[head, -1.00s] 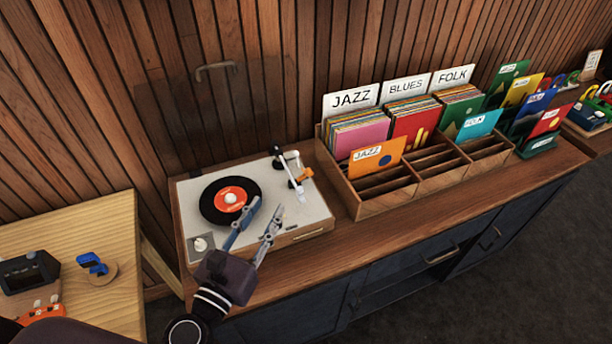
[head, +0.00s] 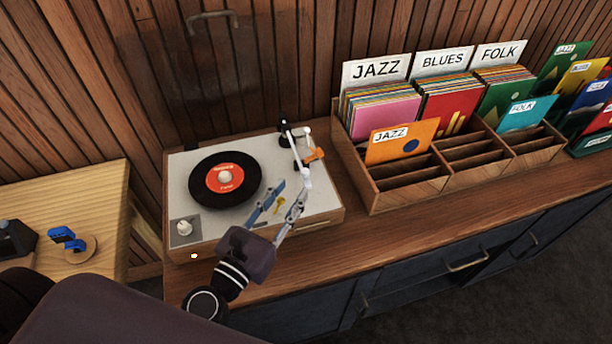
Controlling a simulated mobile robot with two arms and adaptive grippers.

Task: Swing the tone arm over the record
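The turntable (head: 185,243) stands on the wooden cabinet with a black record (head: 203,199) with a red label on it. The white tone arm (head: 305,171) lies along the right of the deck, beside the record and not over it. My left gripper (head: 292,189) reaches in from the front, over the right part of the deck. Its fingers are apart, one between record and tone arm, the other close by the tone arm's front end. I cannot tell whether they touch. A small yellow piece (head: 279,205) shows between the fingers. My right gripper is out of view.
A wooden record crate (head: 405,190) with several sleeves stands right of the turntable. A dark see-through lid (head: 205,75) with a handle (head: 210,16) rises behind it. A light wooden table (head: 100,190) with a blue item (head: 68,239) is at left. The cabinet's front strip is free.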

